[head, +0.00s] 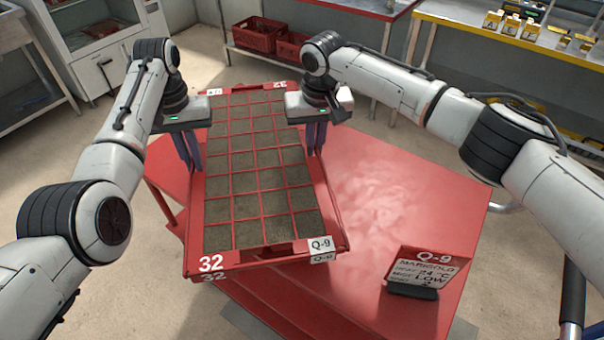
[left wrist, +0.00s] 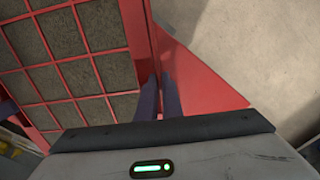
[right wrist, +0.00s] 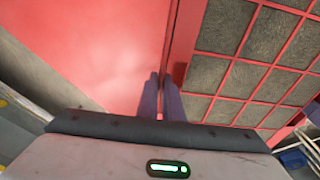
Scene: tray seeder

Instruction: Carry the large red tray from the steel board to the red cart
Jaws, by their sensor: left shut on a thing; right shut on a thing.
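The large red tray (head: 196,235), marked 32 with a Q-9 tag, has a grid of cells filled with dark soil. In the head view it is over the left part of the red cart (head: 400,195), slightly turned. I cannot tell whether it touches the cart top. My left gripper (head: 190,165) is shut on the tray's left rim; the rim also shows in the left wrist view (left wrist: 137,35). My right gripper (head: 317,150) is shut on the right rim, which shows in the right wrist view (right wrist: 184,45). The steel board cannot be made out.
A sign reading Q-9 Marigold (head: 428,268) stands on the cart's front right. The cart top between sign and tray is clear. Red crates (head: 254,36) sit on a shelf behind. A yellow-edged bench (head: 470,28) with small yellow tags is at the back right.

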